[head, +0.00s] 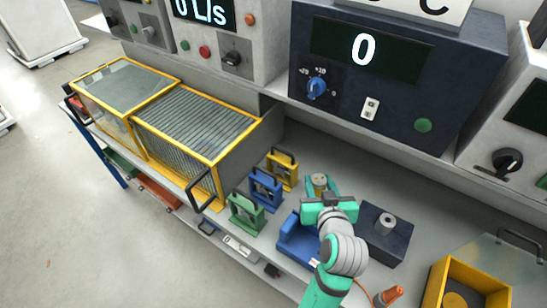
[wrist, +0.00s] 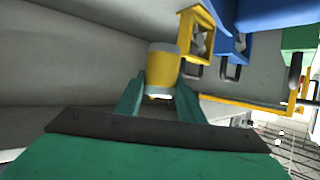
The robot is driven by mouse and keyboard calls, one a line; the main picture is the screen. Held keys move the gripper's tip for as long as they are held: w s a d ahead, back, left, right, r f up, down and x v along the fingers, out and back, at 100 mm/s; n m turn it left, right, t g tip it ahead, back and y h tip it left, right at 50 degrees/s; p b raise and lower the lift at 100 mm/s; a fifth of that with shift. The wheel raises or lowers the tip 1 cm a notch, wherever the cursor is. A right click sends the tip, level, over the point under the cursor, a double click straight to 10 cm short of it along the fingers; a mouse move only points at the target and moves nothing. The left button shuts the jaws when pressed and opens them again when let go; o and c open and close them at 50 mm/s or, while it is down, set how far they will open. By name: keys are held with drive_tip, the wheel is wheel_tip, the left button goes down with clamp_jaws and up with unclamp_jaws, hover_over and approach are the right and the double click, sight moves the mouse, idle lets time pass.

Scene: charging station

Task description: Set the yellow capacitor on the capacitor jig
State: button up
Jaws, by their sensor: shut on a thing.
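The yellow capacitor, a short cylinder with a yellow band and grey ends, shows in the wrist view (wrist: 161,66) and in the head view (head: 319,181). My gripper (head: 322,188) is shut on it; its two green fingers flank the cylinder in the wrist view (wrist: 160,92). The capacitor's height over the bench is hard to tell. A dark block with a grey round post (head: 385,246) stands to the right of my gripper. A blue cradle-like fixture (head: 291,243) is at its lower left, partly hidden by my arm. I cannot tell which one is the capacitor jig.
Yellow (head: 283,168), blue (head: 265,188) and green (head: 246,212) handled frames stand in a row left of my gripper. A yellow-framed cage (head: 205,125) is farther left. A dark display cabinet (head: 400,70) rises behind. A yellow bin (head: 440,285) is at right.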

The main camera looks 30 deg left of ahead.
drive_tip(key=f+x, duration=0.1)
drive_tip(key=x, duration=0.4)
drive_tip(key=d+f+x, duration=0.1)
drive_tip(key=x, duration=0.4)
drive_tip(key=d+f+x, duration=0.1)
drive_tip(key=x, duration=0.5)
drive_tip(key=shift+d+f, duration=0.1)
drive_tip(key=shift+f, duration=0.1)
drive_tip(key=shift+w+f, duration=0.1)
drive_tip(key=shift+f, duration=1.55)
drive_tip(key=shift+f, duration=0.15)
drive_tip(key=o, duration=1.2)
